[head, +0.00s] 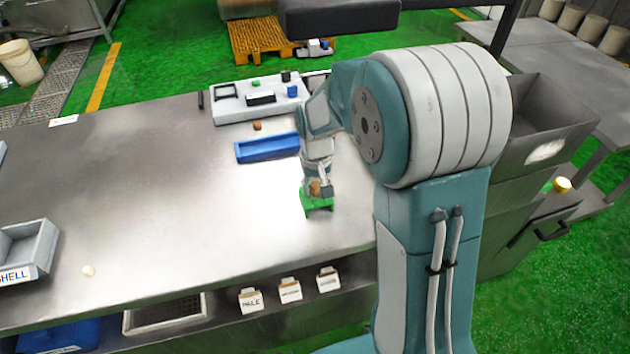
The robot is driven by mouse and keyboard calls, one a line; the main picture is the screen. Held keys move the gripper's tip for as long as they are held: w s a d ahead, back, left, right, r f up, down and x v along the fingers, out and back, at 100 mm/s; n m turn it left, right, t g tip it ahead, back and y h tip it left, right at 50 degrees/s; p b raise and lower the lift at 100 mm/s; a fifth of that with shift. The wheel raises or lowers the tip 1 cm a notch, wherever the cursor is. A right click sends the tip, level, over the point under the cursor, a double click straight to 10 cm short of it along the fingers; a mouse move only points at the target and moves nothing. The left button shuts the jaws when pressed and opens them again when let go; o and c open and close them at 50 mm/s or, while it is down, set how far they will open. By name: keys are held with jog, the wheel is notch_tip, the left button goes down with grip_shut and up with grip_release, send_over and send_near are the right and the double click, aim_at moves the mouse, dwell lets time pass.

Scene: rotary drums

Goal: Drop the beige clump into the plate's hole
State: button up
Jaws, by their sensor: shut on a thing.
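My gripper (318,189) is low over the right part of the metal table, pointing down. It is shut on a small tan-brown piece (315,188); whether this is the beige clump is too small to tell. A green plate-like piece (318,206) is directly under the fingertips; whether it touches the held piece, and any hole in it, I cannot make out. A white plate (232,114) with dark recesses and green, black and blue parts stands at the back.
A blue tray (266,149) and a small brown piece (257,126) lie behind my gripper. A grey bin marked SHELL (32,262) is at the left edge. A dark metal bin (545,130) stands right of my arm. The table's middle left is clear.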

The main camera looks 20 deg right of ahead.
jog(key=shift+f, duration=0.15)
jog(key=o, duration=0.8)
notch_tip(320, 180, up, 7)
jog(key=shift+w+f, duration=0.1)
jog(key=shift+r, duration=0.3)
dwell(0.4)
